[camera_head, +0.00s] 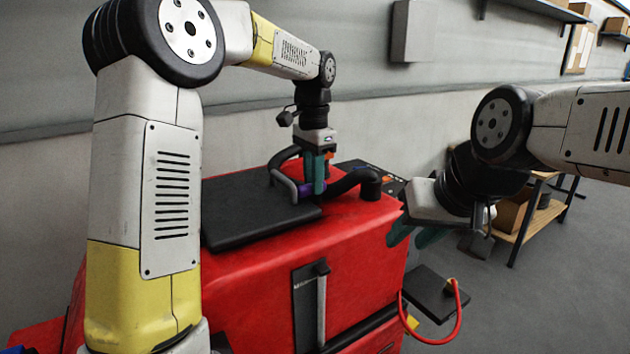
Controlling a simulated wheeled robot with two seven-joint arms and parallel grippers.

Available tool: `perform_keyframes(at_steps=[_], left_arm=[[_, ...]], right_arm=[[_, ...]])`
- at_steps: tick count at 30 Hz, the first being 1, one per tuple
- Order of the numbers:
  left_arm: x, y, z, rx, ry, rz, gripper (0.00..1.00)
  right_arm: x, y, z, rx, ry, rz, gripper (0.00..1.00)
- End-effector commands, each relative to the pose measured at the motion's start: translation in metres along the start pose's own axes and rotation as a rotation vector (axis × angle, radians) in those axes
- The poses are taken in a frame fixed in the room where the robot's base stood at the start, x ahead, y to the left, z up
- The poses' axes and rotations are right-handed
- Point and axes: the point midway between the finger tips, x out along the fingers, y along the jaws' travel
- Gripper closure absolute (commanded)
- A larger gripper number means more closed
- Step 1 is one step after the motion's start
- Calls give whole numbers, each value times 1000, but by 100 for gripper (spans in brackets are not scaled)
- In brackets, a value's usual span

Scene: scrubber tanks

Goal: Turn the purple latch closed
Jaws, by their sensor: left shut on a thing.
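A red scrubber tank (330,245) stands in front of me with a black lid (255,222) flat on its top. The purple latch (304,190) is at the lid's far right edge, beside a grey curved bar (282,181). My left gripper (316,187) points down from above with its teal fingers shut on the purple latch, which they partly hide. My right gripper (412,236) is off the tank's right side, with teal fingers pointing down and left. Its fingers are partly hidden, so I cannot tell how far apart they are.
A black hose elbow (367,182) rises from the tank top just right of the latch. A black panel (435,293) with a red cable (459,318) sits low at the right. A wooden shelf (530,215) stands beyond on open grey floor.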

Motion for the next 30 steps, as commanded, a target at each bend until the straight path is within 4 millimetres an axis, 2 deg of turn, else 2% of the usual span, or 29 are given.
perform_keyframes(at_steps=[12,13,16,26,30], left_arm=[[-2,-1,0,9,3,-4,100],[-2,-1,0,9,3,-4,77],[-2,-1,0,8,3,-3,58],[-2,0,0,7,2,-2,57],[-16,-1,-1,7,4,-3,57]], right_arm=[[0,0,0,0,0,0,64],[0,0,0,0,0,0,64],[0,0,0,0,0,0,64],[0,0,0,0,0,0,64],[0,0,0,0,0,0,64]])
